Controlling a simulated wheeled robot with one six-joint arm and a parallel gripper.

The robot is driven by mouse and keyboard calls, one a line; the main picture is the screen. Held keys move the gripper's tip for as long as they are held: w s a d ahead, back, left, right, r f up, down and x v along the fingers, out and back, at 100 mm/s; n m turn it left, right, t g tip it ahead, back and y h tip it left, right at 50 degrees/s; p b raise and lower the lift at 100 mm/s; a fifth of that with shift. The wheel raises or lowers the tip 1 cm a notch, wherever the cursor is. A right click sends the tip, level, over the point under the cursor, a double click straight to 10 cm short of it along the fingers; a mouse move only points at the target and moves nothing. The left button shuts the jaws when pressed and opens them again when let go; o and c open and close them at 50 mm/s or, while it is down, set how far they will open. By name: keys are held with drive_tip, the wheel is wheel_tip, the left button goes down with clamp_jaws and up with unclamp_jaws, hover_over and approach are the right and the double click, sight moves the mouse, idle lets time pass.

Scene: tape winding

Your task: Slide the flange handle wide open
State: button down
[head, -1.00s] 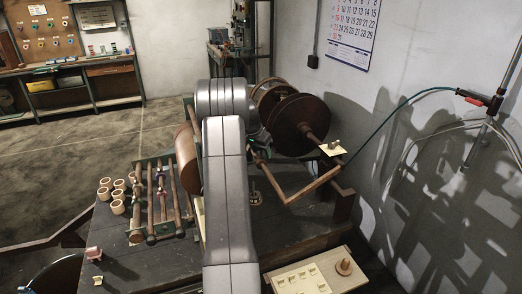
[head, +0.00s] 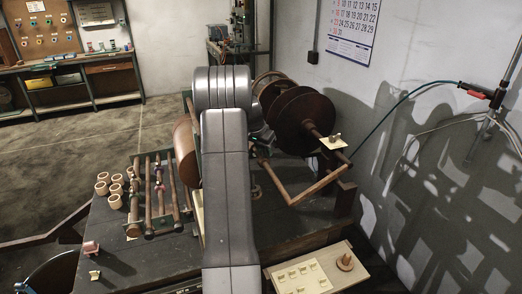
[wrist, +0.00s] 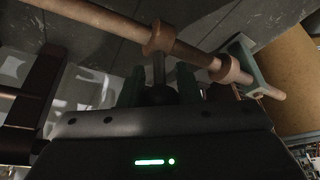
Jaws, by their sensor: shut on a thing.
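In the wrist view my gripper (wrist: 158,88) is shut on the flange handle (wrist: 158,66), with one dark green finger on each side of its dark knob. The handle's short stem rises to a collar (wrist: 160,38) on a long wooden rod (wrist: 195,52). A second collar sits farther right on that rod. In the head view the large dark brown flange discs (head: 308,120) stand right of my arm, with a gap showing between them. My arm hides the gripper and the handle there.
A wooden crank-like bar (head: 315,187) reaches out in front of the discs. A rack of wooden rods (head: 153,200) and several pale rings (head: 103,188) lie left of my arm. A pale board (head: 328,262) with small pieces is at the front right. The wall is close on the right.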

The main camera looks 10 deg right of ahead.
drive_tip(key=b, duration=0.4)
hover_over(273, 174)
drive_tip(key=shift+s, duration=0.1)
drive_tip(key=c, duration=1.1)
unclamp_jaws()
drive_tip(key=v, duration=1.3)
drive_tip(key=shift+s+r+b, duration=0.1)
drive_tip(key=shift+r+b, duration=0.25)
